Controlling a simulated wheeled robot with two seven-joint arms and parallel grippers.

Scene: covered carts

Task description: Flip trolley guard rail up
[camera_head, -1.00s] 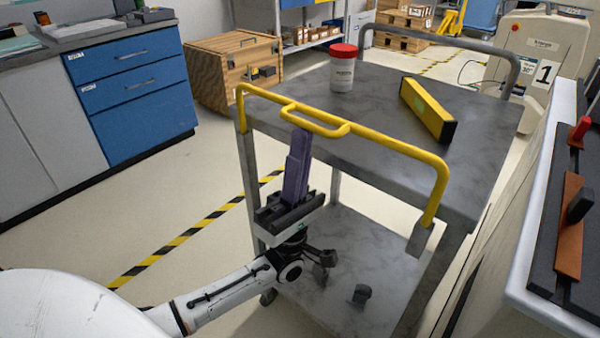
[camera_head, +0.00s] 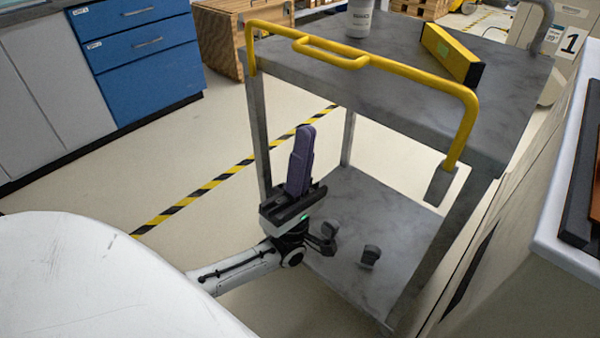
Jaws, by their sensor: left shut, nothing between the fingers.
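The grey trolley (camera_head: 400,95) stands in front of me with a top shelf and a lower shelf. Its yellow guard rail (camera_head: 410,75) runs along the near edge of the top, with a small handle loop (camera_head: 330,53) left of its middle. The rail's right end bends down to a grey bracket on the trolley side. My left gripper (camera_head: 307,130) points upward in front of the trolley, below the rail and apart from it. Its fingers are shut and empty. My right gripper is not in view.
A white jar (camera_head: 359,20) and a yellow-black bar (camera_head: 452,53) lie on the trolley top. A blue drawer cabinet (camera_head: 140,50) is at the left, a wooden crate (camera_head: 222,40) behind. A white-edged counter (camera_head: 565,235) is close on the right. Floor between cabinet and trolley is clear.

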